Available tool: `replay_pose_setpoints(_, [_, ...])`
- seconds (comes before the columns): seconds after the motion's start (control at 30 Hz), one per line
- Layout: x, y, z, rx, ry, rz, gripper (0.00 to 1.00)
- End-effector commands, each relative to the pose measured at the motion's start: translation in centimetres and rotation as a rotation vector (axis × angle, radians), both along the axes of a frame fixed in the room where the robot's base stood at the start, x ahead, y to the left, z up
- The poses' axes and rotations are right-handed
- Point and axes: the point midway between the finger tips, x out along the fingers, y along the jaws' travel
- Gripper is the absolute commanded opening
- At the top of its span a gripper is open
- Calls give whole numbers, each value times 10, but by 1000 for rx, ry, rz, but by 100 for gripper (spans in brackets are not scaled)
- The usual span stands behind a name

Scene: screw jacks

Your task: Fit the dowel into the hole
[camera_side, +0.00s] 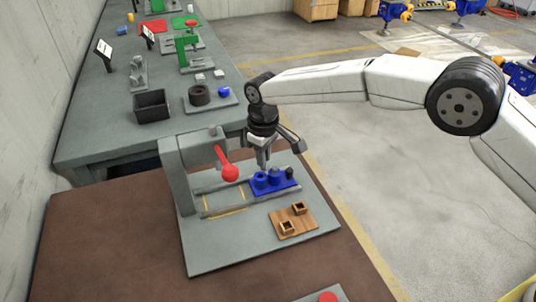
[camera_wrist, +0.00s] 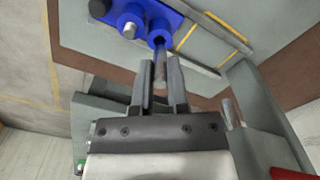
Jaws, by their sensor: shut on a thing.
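The blue block (camera_side: 276,187) lies on rails on the grey base plate and has several round features in a row. In the wrist view, its open blue ring (camera_wrist: 158,38) is the one closest to my gripper; a boss beside it holds a grey pin (camera_wrist: 129,30). My gripper (camera_side: 264,165) points down just above the left end of the block. In the wrist view, my gripper (camera_wrist: 160,82) is shut on a grey metal dowel (camera_wrist: 161,72). The dowel's tip appears close to the ring's edge; I cannot tell whether it has entered the hole.
A red-knobbed lever (camera_side: 230,173) on a grey stand is close to the left of my gripper. A wooden board (camera_side: 305,224) with two square wooden pieces lies in front of the block. A dark bin (camera_side: 152,106) stands on the bench behind. The front of the brown table is mostly clear.

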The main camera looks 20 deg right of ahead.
Motion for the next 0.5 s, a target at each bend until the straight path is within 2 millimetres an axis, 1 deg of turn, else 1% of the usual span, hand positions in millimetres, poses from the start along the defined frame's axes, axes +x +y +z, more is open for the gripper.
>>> replay_pose_setpoints(0.17, [7, 3, -9, -1, 1, 0, 0])
replay_pose_setpoints(0.5, [9, 4, -11, 0, 0, 0, 0])
